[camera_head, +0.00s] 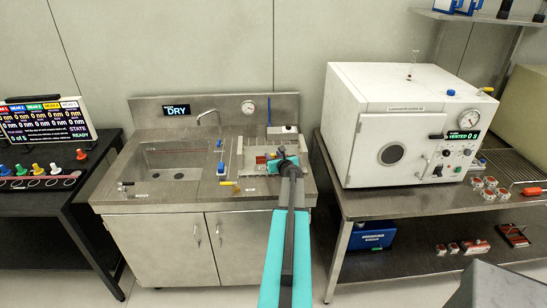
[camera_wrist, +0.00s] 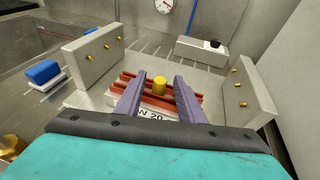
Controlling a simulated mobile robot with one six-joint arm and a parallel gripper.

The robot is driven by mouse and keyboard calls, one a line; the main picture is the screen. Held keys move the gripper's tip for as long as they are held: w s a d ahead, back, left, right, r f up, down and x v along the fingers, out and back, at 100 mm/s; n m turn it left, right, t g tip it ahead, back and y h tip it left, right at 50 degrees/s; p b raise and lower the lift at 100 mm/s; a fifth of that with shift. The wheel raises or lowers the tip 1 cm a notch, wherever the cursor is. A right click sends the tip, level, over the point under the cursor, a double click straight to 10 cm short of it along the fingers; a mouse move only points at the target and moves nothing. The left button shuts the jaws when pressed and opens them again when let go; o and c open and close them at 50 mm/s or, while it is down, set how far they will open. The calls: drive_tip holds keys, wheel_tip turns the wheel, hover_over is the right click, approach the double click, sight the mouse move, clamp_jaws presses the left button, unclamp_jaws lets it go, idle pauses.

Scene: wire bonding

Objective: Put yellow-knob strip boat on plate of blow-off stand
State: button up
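The strip boat (camera_wrist: 130,88) is a reddish-brown slatted piece with an upright yellow knob (camera_wrist: 159,84). It lies between the two upright blocks of the blow-off stand (camera_wrist: 92,56), which carry brass nozzles, over the stand's grey plate (camera_wrist: 205,85). It seems to rest on the plate, but its underside is hidden. My gripper (camera_wrist: 158,95) is open, with its purple fingers on either side of the knob and a visible gap to it. A white label shows between the fingers. In the head view the boat (camera_head: 261,159) shows red beside my gripper (camera_head: 284,160).
The stand is on a steel sink bench with a basin (camera_head: 178,160), a tap (camera_head: 208,116) and a display reading DRY (camera_head: 177,110). A blue-topped piece (camera_wrist: 43,72) stands left of the stand. A white vacuum oven (camera_head: 400,120) stands right, and a dark table (camera_head: 60,190) left.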

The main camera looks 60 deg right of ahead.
drive_tip(key=shift+r, duration=0.15)
drive_tip(key=b+v, duration=0.2)
drive_tip(key=v, duration=1)
drive_tip(key=shift+b, duration=0.35)
idle(1.0)
